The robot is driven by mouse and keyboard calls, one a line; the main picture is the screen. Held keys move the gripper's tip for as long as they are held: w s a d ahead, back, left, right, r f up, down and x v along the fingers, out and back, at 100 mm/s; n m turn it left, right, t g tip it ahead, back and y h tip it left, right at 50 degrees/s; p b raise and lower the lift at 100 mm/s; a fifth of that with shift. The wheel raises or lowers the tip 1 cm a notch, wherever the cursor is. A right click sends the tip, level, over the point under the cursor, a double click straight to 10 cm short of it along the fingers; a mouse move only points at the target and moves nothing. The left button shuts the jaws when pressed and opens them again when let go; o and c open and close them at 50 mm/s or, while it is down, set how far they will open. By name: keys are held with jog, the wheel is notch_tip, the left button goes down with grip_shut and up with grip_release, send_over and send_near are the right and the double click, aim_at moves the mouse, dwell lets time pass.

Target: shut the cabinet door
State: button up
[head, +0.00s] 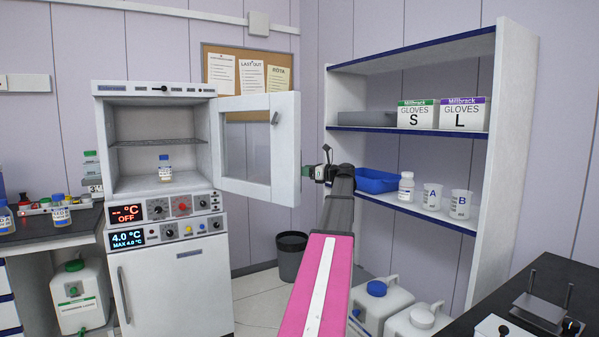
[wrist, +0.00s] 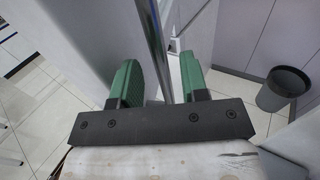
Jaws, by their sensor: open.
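The cabinet door (head: 286,150) stands wide open, swung out to the right of the upper white cabinet (head: 155,194). It has a window and a dark handle (head: 274,118). The cabinet's inside shows a wire shelf and a small blue-capped bottle (head: 164,168) on its floor. My gripper (head: 318,172) is at the door's free right edge, below mid-height.
A shelf unit (head: 515,130) with glove boxes, a blue tray (head: 377,180) and beakers stands close to the right of my gripper. A dark bin (head: 291,257) is on the floor beyond the door. A dark bench (head: 45,226) is left of the cabinet.

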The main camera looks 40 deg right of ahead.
jog(key=shift+x, duration=1.5)
grip_shut()
